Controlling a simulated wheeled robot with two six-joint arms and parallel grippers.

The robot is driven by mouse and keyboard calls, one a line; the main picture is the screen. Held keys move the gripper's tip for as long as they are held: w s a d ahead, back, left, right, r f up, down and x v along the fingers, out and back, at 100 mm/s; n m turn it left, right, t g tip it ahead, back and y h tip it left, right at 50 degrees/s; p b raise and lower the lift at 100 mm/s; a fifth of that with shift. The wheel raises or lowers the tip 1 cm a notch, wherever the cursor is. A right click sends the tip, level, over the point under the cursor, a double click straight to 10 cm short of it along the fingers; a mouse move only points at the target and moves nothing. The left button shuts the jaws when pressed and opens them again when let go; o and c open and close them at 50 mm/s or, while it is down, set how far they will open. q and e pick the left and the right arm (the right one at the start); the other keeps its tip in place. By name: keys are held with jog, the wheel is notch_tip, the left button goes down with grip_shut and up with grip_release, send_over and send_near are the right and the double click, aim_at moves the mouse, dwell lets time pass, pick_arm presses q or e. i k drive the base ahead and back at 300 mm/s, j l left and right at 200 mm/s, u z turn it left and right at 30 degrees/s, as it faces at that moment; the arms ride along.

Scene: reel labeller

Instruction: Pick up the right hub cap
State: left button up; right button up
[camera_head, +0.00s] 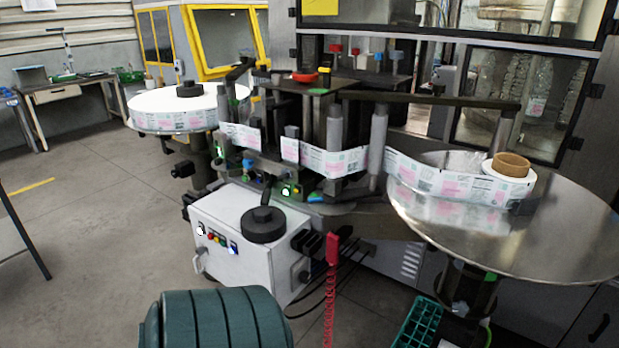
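A black round hub cap with a raised knob (263,224) lies on top of the white cabinet (240,262) in front of the labeller. Another black hub cap (189,89) sits at the centre of the full white label reel (155,104) on the left turntable. The right metal turntable (560,235) holds a small reel with a bare brown cardboard core (511,164), and no black cap shows on top of it. Neither of my grippers is in view.
The label web (340,161) runs between the reels past upright rollers. A dark green ribbed object (215,320) fills the bottom edge, and a green crate (420,322) is lower right.

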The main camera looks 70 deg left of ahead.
aim_at(264, 223)
jog(key=l+u, duration=0.1)
jog(key=u, duration=2.3)
jog(key=j, duration=0.1)
